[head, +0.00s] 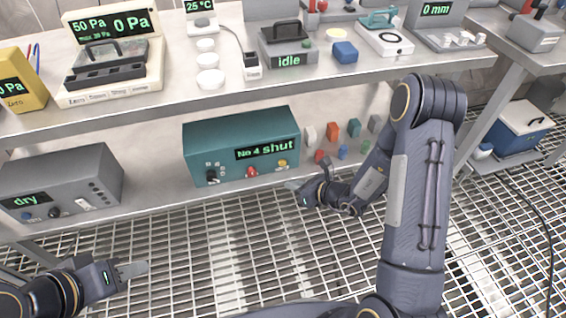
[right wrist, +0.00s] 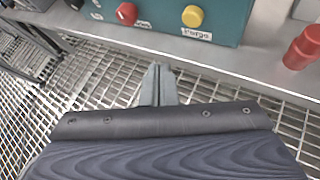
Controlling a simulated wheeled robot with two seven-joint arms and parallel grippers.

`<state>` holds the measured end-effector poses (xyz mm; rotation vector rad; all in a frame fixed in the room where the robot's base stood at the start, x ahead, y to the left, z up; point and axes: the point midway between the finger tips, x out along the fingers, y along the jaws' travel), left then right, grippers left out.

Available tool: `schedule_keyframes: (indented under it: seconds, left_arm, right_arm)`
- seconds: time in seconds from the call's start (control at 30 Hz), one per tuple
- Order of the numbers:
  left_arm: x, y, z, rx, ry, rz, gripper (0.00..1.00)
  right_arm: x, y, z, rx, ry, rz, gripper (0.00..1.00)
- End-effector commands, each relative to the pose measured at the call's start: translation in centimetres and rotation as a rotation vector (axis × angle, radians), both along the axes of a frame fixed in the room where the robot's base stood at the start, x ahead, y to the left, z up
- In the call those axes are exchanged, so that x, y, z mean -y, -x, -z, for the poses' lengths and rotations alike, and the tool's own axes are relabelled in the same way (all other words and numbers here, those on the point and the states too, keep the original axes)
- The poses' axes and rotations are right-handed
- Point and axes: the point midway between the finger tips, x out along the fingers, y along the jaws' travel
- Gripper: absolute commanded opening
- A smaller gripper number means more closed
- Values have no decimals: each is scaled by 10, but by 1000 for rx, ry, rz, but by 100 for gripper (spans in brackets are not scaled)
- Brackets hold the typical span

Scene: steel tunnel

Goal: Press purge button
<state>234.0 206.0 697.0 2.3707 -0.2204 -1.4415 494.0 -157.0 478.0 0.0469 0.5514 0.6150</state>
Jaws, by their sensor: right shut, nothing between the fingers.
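The purge button is a yellow knob (right wrist: 193,16) above a label reading "Purge" on the teal box, at the top of the right wrist view. In the head view the yellow button (head: 283,163) is at the right of the front of the teal box (head: 212,140), whose display reads "No 4 shut". My right gripper (head: 292,185) is shut and empty, in front of and below the box, apart from the button. Its closed fingers (right wrist: 160,80) show in the right wrist view, below the button. My left gripper (head: 145,267) is at the lower left, its fingers together, holding nothing.
A red button (right wrist: 126,13) sits left of the yellow one, with a dark knob (head: 212,176) further left. Several small coloured objects, one a red piece (right wrist: 303,48), stand right of the box. A grey "dry" box (head: 85,180) is left. The upper shelf (head: 170,110) overhangs.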

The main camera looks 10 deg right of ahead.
Motion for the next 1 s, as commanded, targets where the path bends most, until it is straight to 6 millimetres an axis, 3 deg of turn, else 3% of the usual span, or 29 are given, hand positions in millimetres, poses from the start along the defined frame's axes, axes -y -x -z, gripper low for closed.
schedule_keyframes:
  seconds: [0.2, 0.4, 1.0]
  left_arm:
    - [0, 0, -5, 0, 0, 0, 36]
    - [0, 0, -4, 0, 0, 0, 36]
    - [0, 0, -4, 0, 0, 0, 36]
  right_arm:
    - [-1, -30, 0, 3, 0, -1, 0]
    - [-2, -45, 0, 2, -1, -1, 0]
    - [-2, -49, 0, 1, -1, -1, 0]
